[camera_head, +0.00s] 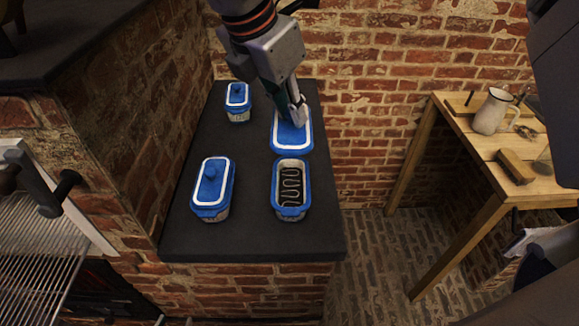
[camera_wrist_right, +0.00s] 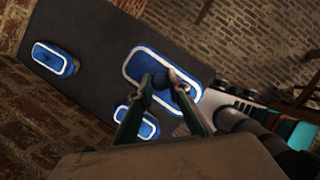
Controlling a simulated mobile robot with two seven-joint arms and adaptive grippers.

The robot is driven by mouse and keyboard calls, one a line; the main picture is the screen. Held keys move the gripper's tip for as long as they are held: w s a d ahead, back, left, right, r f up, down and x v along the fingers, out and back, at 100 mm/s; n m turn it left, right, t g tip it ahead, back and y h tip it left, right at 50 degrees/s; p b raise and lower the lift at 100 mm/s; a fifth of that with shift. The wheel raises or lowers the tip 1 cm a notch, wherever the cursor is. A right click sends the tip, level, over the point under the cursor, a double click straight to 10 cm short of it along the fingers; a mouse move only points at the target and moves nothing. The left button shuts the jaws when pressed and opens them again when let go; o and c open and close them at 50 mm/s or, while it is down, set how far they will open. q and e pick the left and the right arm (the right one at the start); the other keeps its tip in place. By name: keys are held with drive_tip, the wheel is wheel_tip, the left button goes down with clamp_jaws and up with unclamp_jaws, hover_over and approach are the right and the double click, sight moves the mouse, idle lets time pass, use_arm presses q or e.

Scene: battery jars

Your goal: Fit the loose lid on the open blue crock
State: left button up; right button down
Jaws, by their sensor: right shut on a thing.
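The loose lid (camera_head: 283,140) is blue with a white border. My right gripper (camera_head: 297,113) is shut on its knob and seems to hold it above the slab, behind the open blue crock. The open crock (camera_head: 290,212) has a blue rim and dark wavy strips inside; it stands at the front right of the slab. In the right wrist view the lid (camera_wrist_right: 138,64) hangs below the closed fingertips (camera_wrist_right: 160,88), which hide its knob. I cannot make out the open crock there. My left gripper is not in view.
Two crocks with lids on stand on the dark slab (camera_head: 250,240): one at front left (camera_head: 212,188), one smaller at back left (camera_head: 238,100). A brick wall is behind. A wooden table (camera_head: 465,130) with a white jug (camera_head: 491,112) stands to the right, across a gap.

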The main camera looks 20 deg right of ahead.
wheel_tip(320, 180, down, 13)
drive_tip(key=shift+f+p, duration=0.2)
drive_tip(key=shift+p, duration=0.4)
drive_tip(key=shift+f+b, duration=0.35)
drive_tip(key=shift+b, duration=0.15)
drive_tip(key=shift+f, duration=0.1)
drive_tip(key=shift+f+b, duration=0.15)
drive_tip(key=shift+b, duration=0.25)
drive_tip(key=c, duration=1.9)
unclamp_jaws()
